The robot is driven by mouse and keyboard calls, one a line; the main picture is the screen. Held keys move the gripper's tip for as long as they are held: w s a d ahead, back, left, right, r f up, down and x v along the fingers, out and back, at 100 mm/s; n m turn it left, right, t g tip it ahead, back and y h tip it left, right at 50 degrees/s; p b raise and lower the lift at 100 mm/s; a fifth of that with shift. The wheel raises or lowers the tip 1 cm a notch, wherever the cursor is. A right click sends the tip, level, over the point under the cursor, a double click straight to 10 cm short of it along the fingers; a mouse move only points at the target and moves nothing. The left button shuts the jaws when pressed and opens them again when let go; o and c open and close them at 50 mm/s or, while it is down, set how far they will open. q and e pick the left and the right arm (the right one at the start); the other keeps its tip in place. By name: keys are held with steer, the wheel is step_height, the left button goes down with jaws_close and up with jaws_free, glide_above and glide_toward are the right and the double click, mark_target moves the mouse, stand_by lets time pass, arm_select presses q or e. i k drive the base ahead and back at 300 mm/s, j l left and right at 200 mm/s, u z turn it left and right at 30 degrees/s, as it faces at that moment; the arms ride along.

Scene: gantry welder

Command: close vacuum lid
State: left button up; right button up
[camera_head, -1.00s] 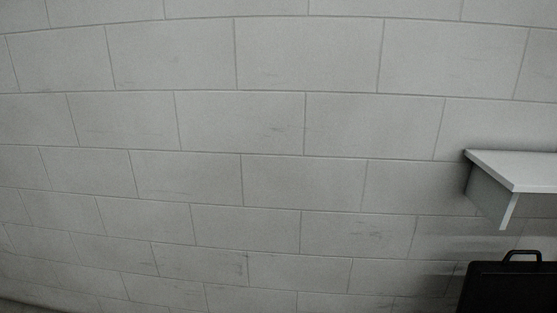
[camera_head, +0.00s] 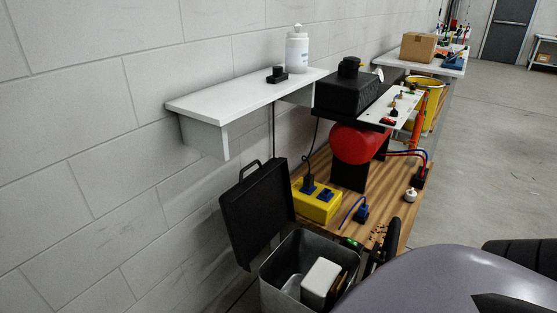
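The vacuum stands at the bottom centre as a grey, open-topped box (camera_head: 269,290). Its black lid (camera_head: 258,215) is raised and leans nearly upright against the wall side, with a handle on its top edge. Inside the box are a white block (camera_head: 321,277) and a pale rounded item, partly hidden by the rim. Neither of my grippers can be made out in this view, and nothing is seen touching the lid.
A white wall shelf (camera_head: 225,100) juts out above the lid and holds a white bottle (camera_head: 297,50). A wooden bench (camera_head: 395,185) with a yellow box (camera_head: 317,204) stands behind the vacuum. A smooth purple-grey surface fills the lower right. Open floor (camera_head: 490,150) lies to the right.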

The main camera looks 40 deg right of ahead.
mark_target(255, 210)
steer(key=i+j+z, duration=0.1)
steer(key=z, duration=0.4)
steer(key=i+j+z, duration=0.2)
steer(key=z, duration=0.25)
steer(key=i+j+z, duration=0.25)
steer(key=z, duration=0.25)
steer(key=i+j+z, duration=0.1)
steer(key=j+z, duration=0.2)
steer(key=z, duration=0.2)
